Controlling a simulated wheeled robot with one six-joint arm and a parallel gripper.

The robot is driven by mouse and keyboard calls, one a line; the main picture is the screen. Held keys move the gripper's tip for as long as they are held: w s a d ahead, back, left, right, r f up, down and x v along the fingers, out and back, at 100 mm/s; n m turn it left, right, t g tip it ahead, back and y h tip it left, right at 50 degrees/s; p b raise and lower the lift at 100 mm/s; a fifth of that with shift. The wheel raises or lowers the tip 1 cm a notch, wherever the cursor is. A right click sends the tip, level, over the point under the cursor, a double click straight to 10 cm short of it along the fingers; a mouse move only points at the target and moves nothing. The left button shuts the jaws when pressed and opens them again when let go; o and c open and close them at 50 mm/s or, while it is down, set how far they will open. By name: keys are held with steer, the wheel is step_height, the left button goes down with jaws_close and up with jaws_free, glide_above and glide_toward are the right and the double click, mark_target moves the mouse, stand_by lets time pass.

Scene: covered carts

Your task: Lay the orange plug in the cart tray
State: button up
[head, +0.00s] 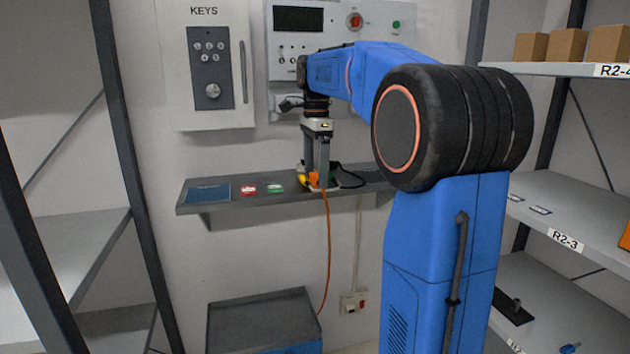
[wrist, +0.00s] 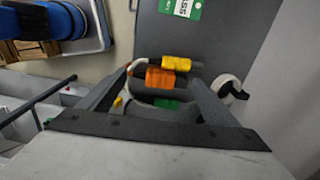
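The orange plug (head: 314,178) lies on the grey wall shelf (head: 230,205), its orange cable hanging over the front edge. In the wrist view the orange plug (wrist: 160,78) is between my fingertips, a yellow plug (wrist: 176,62) above it and a green one (wrist: 167,104) below. My gripper (head: 317,180) points down at the shelf. Its fingers (wrist: 158,76) stand apart on either side of the orange plug. I cannot tell whether they touch it. A cart (head: 262,320) with a flat dark grey top and blue below stands under the shelf; no open tray shows.
A blue pad (head: 208,194), a red tag (head: 248,189) and a green tag (head: 275,188) lie left of the plugs. A key cabinet (head: 210,65) and a control panel (head: 285,60) hang above. Racks with boxes (head: 567,45) stand at the right; another rack (head: 75,255) is left.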

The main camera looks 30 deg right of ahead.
mark_target(316, 175)
steer(key=c, duration=0.9)
steer(key=shift+s+r, duration=0.2)
steer(key=shift+r, duration=0.3)
step_height(316, 175, up, 6)
steer(key=shift+f, duration=0.2)
steer(key=shift+r, duration=0.3)
steer(key=s+a, duration=0.1)
steer(key=s, duration=0.5)
steer(key=s+a, duration=0.2)
steer(key=s, duration=0.4)
steer(key=s+a, duration=0.2)
steer(key=s, duration=0.4)
steer(key=shift+s+a+f, duration=0.15)
steer(key=shift+s+a, duration=0.1)
steer(key=shift+s, duration=0.15)
